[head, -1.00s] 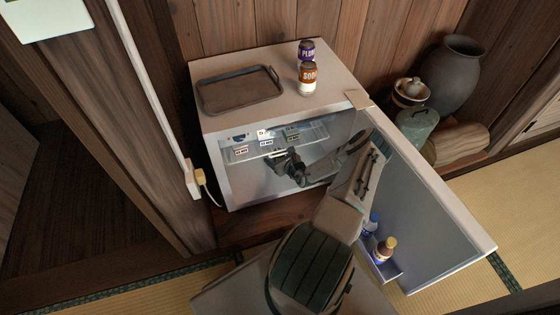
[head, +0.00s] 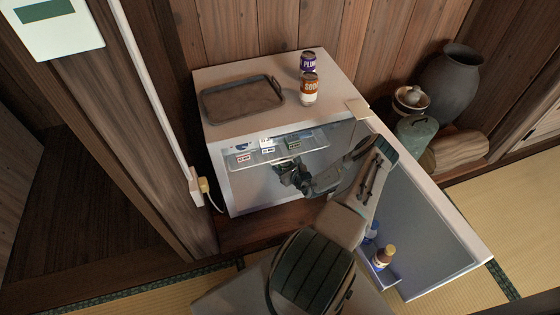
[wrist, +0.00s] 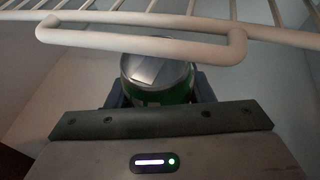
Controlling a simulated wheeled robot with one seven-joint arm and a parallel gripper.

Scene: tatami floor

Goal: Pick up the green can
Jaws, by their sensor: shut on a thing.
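A green can (wrist: 158,84) with a silvery top shows in the wrist view between the two dark fingers of my gripper (wrist: 157,92). The gripper is shut on it, with a finger at each side. Its lower part is hidden behind the gripper body. In the head view my gripper (head: 288,172) is inside the open white fridge (head: 216,178), just below the shelf with labels. I cannot make out the can there.
A wire shelf (wrist: 140,46) with a front bar passes close above the can. The open fridge door (head: 432,222) stands to the right of my arm, with bottles (head: 383,257) in its rack. A tray (head: 240,101) and two cans (head: 309,88) stand on top.

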